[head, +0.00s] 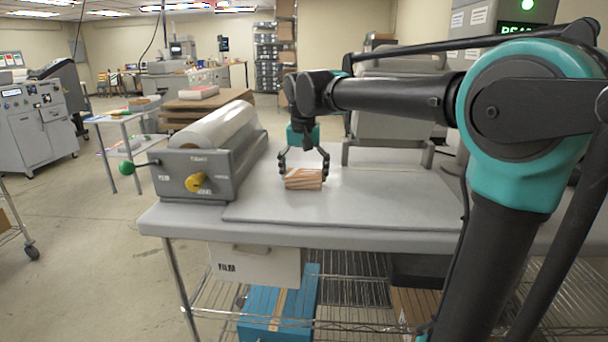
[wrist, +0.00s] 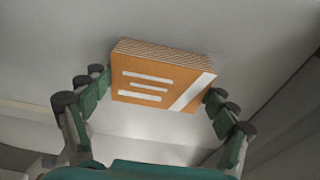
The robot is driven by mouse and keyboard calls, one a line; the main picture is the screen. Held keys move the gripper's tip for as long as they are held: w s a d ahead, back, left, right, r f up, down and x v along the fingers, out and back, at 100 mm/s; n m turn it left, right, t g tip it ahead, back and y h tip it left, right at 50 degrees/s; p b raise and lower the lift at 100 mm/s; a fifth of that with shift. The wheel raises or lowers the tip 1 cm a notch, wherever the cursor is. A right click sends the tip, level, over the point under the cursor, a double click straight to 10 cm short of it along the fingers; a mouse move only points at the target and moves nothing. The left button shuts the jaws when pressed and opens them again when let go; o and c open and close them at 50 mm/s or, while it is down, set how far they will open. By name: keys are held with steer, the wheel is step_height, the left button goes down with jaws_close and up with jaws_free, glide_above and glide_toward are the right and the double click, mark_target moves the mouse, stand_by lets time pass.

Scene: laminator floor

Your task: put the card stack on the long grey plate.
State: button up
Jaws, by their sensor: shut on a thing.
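The card stack (head: 304,181) is a small orange-brown block with white stripes and layered edges. It also shows in the wrist view (wrist: 160,82), between the two fingers. My gripper (head: 304,172) points down over the table and is shut on the stack's sides. The long grey plate (head: 400,208) lies flat along the front of the table. The stack appears over the plate or very low on it; I cannot tell whether they touch.
A film roll machine (head: 205,165) with a yellow knob and green-ended handle stands left of the stack. A grey machine (head: 390,110) stands behind the table's right part. The plate is bare right of the stack. A white film box (head: 255,265) hangs below.

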mark_target(303, 175)
steer(key=o, duration=1.1)
steer(key=shift+r, duration=0.1)
steer(key=r, duration=0.4)
steer(key=s+r, duration=0.1)
steer(key=r, duration=0.7)
steer(key=shift+s, duration=0.4)
